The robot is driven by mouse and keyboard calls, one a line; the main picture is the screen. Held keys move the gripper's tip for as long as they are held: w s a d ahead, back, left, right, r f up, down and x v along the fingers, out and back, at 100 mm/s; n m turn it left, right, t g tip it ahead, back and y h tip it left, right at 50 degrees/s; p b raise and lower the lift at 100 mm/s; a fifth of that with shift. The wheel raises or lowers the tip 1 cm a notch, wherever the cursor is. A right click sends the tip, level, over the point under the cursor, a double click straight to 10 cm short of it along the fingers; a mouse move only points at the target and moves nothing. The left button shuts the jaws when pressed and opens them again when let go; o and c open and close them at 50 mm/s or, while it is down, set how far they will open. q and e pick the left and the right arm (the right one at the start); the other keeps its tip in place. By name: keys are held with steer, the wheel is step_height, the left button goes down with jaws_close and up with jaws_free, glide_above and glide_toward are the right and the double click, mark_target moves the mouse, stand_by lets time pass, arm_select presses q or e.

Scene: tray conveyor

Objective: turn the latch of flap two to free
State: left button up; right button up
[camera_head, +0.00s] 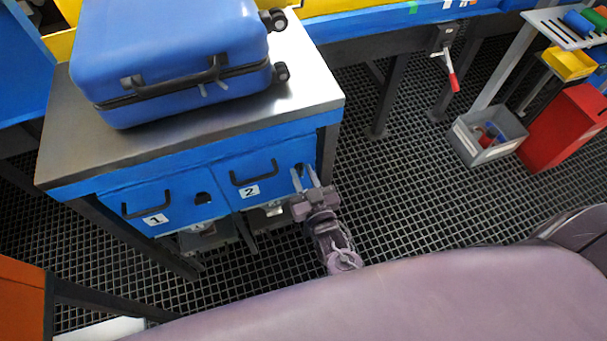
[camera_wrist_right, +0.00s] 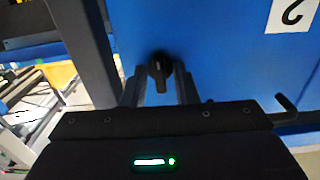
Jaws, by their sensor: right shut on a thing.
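Flap two (camera_head: 263,178) is a blue front panel with a black handle and a white label "2" (camera_head: 249,191), under the metal table top. Its latch is a small black knob (camera_wrist_right: 160,66) on the blue panel, seen in the right wrist view. My right gripper (camera_head: 306,178) is at the right end of flap two, its fingers around the latch. In the right wrist view the gripper (camera_wrist_right: 160,90) has a finger on each side of the knob, shut on it. The knob's pointer hangs nearly straight down, slightly tilted. My left gripper is not in view.
Flap one (camera_head: 168,203) with its own handle and black latch (camera_head: 203,198) is to the left. A blue suitcase (camera_head: 170,50) lies on the table top (camera_head: 75,140).

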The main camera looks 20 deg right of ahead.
steer(key=o, duration=0.6)
steer(key=shift+o, duration=0.2)
steer(key=s, duration=0.8)
steer(key=shift+d, duration=0.15)
steer(key=shift+w, duration=0.1)
